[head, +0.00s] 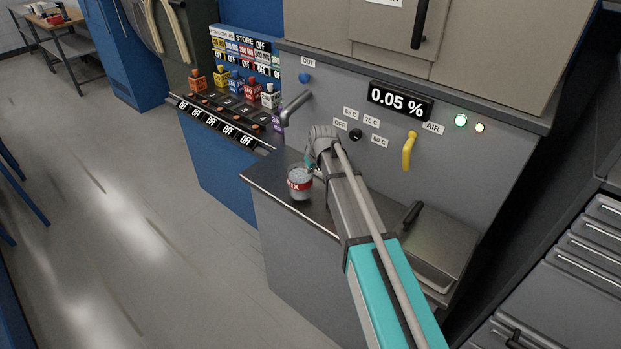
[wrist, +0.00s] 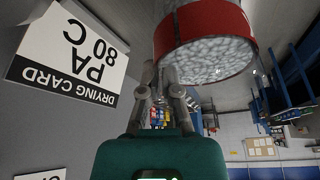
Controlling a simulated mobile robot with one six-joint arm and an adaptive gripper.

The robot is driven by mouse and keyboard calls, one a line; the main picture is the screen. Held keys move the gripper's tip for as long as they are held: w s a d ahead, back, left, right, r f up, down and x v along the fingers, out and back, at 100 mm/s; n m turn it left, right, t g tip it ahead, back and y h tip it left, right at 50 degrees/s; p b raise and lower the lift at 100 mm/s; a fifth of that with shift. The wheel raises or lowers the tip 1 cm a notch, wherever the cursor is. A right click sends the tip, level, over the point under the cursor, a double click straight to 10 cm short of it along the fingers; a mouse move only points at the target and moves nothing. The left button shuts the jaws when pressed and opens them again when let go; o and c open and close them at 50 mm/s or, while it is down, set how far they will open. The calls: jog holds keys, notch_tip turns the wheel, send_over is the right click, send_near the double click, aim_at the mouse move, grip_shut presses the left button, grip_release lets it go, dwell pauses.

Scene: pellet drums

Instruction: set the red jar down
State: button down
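The red jar (head: 299,183) is a round pot with a red band, white lettering and an open top full of pale pellets. In the head view it is upright at the left end of the grey counter (head: 262,180); whether its base touches the counter cannot be told. My gripper (head: 310,165) is at its upper right side. In the wrist view the jar (wrist: 200,45) appears upside down, and my gripper's fingers (wrist: 162,78) are close together at its rim, seemingly pinching the wall. The fingertips are partly hidden.
A drying card (wrist: 75,50) reading PA 80 C shows in the wrist view. The panel behind has a display (head: 400,101) reading 0.05 %, a yellow handle (head: 409,150) and a grey pipe (head: 295,106). A steel lid (head: 430,245) is at right.

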jog(key=shift+f+b, duration=0.6)
jog(key=shift+f, duration=0.3)
jog(key=shift+f, duration=0.15)
jog(key=c, duration=0.8)
grip_release()
jog(key=shift+r, duration=0.25)
jog(key=p+v, duration=1.1)
jog(key=v, duration=0.1)
jog(key=shift+a, duration=0.1)
jog(key=s+d+m+g+h, duration=0.1)
jog(key=s+d+m+g, duration=0.1)
jog(key=s+d, duration=0.6)
jog(key=s+d+f+m+g+h, duration=0.1)
jog(key=s+d+m, duration=0.3)
jog(key=s+d, duration=0.5)
jog(key=s, duration=0.7)
jog(key=shift+d+f+g+h, duration=0.2)
jog(key=shift+d+g+h, duration=0.1)
jog(key=shift+g, duration=0.1)
jog(key=shift+a, duration=0.1)
